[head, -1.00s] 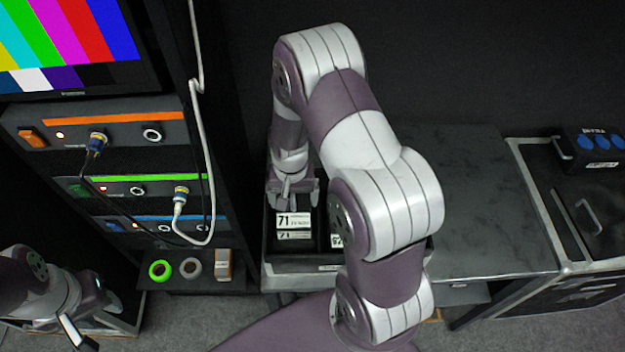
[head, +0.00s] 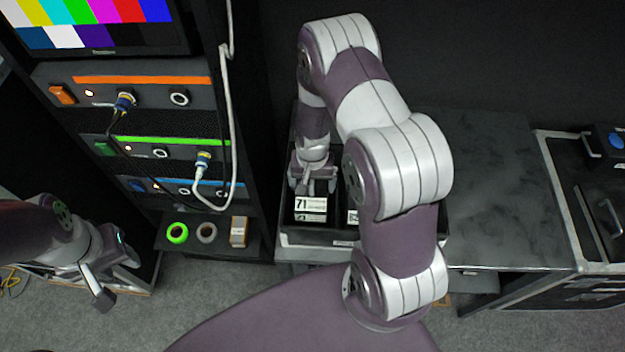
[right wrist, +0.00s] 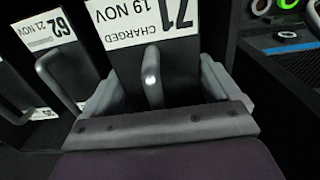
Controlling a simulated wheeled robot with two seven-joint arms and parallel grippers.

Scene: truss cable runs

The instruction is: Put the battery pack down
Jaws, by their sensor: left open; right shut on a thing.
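The battery pack (head: 310,205) is dark with a white label reading 71. It is within the walls of a black open box (head: 318,239) in the head view. In the right wrist view its label (right wrist: 146,20) reads 71, charged, 19 Nov. My right gripper (head: 316,188) is above the pack. In the right wrist view my right gripper (right wrist: 155,88) is shut on the pack's grey handle (right wrist: 152,78). The pack's underside is hidden, so I cannot tell whether it touches the box floor. My left gripper (head: 103,290) is open and empty at the lower left.
A second pack, labelled 62 (right wrist: 50,32), stands beside it. The grey tabletop (head: 500,200) right of the box is clear.

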